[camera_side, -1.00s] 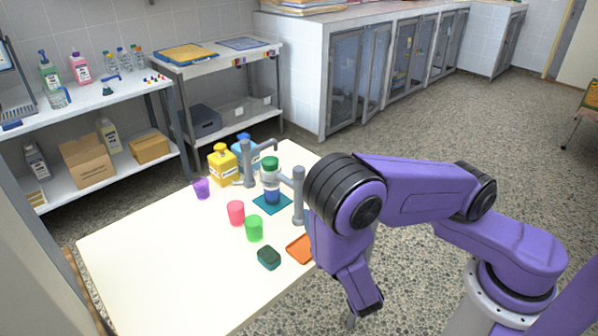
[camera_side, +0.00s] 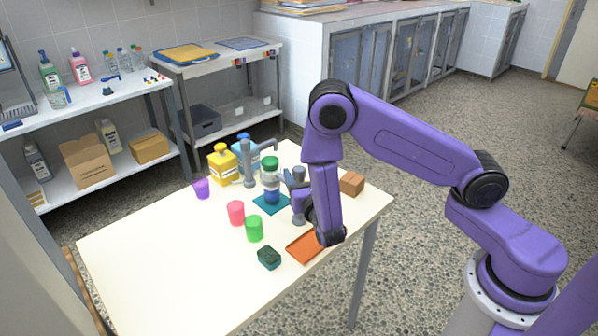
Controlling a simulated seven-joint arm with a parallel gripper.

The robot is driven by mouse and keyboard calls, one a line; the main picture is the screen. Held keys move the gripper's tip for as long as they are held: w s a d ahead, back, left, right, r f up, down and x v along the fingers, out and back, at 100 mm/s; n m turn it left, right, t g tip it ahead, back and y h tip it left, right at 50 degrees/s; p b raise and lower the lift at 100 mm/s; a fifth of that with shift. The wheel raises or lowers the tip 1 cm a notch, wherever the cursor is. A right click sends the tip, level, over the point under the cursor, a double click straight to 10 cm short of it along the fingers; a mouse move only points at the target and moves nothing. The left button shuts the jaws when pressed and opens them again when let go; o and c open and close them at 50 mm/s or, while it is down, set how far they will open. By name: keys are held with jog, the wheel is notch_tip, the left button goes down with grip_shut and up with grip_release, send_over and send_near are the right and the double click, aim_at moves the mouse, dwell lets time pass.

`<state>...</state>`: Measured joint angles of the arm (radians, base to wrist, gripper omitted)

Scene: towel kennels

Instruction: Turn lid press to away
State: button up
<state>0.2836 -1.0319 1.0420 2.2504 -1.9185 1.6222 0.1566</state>
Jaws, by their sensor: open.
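A jar with a green lid (camera_side: 270,164) and blue contents stands upright on a teal mat (camera_side: 262,208). A grey post with a swing arm (camera_side: 248,165) stands behind it to the left, its arm reaching right, past the jar. A second grey post with an arm (camera_side: 298,176) stands right of the jar, partly hidden by my gripper. I cannot tell which post is the lid press. My gripper (camera_side: 296,200) is low beside the right post, open; its fingertips are small and partly hidden, and contact with the post is unclear.
A yellow bottle (camera_side: 222,165) and a blue bottle (camera_side: 243,150) stand behind the left post. Purple (camera_side: 202,188), pink (camera_side: 236,212) and green (camera_side: 254,229) cups, a dark green sponge (camera_side: 269,257), an orange tray (camera_side: 303,247) and a brown block (camera_side: 352,184) surround the work. The table's front left is clear.

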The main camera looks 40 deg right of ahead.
jog(key=shift+x, duration=0.9)
grip_shut()
